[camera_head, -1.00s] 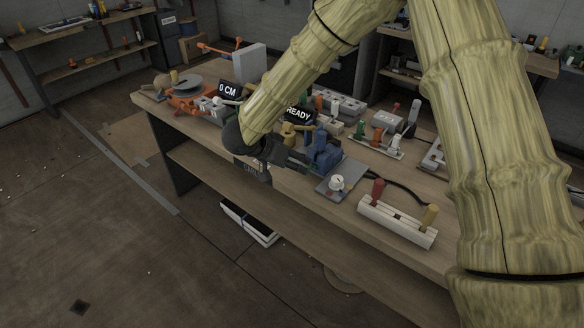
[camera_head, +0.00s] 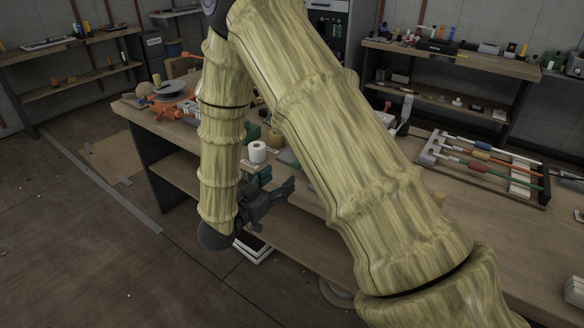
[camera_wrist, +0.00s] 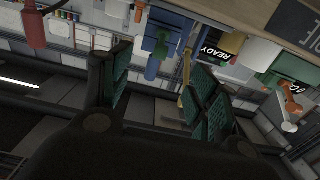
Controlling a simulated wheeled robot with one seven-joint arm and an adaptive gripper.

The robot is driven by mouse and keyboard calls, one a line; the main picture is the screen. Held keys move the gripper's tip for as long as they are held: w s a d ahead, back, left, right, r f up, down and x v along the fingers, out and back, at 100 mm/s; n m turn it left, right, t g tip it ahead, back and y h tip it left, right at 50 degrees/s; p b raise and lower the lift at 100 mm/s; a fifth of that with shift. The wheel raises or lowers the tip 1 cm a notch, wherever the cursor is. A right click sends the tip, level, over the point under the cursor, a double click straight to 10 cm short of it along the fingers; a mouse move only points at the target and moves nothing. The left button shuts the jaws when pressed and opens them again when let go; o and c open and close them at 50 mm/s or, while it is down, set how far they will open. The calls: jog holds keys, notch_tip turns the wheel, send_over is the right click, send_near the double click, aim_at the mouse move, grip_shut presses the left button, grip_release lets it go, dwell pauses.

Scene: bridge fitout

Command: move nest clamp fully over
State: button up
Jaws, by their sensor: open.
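My gripper (camera_head: 275,194) is open and empty, in front of the bench's near edge and below its top. In the wrist view its green-padded fingers (camera_wrist: 160,88) stand wide apart with nothing between them. I cannot say for sure which part is the nest clamp. A blue fixture (camera_wrist: 160,38) shows beyond the fingers in the wrist view, near a dark READY sign (camera_wrist: 213,54). My arm hides most of that fixture's area in the head view. A red handle (camera_wrist: 35,26) is at the wrist view's upper left.
The workbench (camera_head: 480,225) runs across the scene. A white cylinder (camera_head: 257,152) stands near its front edge. A rack of coloured rods (camera_head: 485,160) lies on the right. An orange device (camera_wrist: 290,100) shows at right in the wrist view. Open floor (camera_head: 90,240) lies left.

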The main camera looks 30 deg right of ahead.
jog(key=p+x, duration=0.1)
jog(key=x, duration=0.8)
jog(key=shift+w+d, duration=0.15)
jog(key=shift+d, duration=0.05)
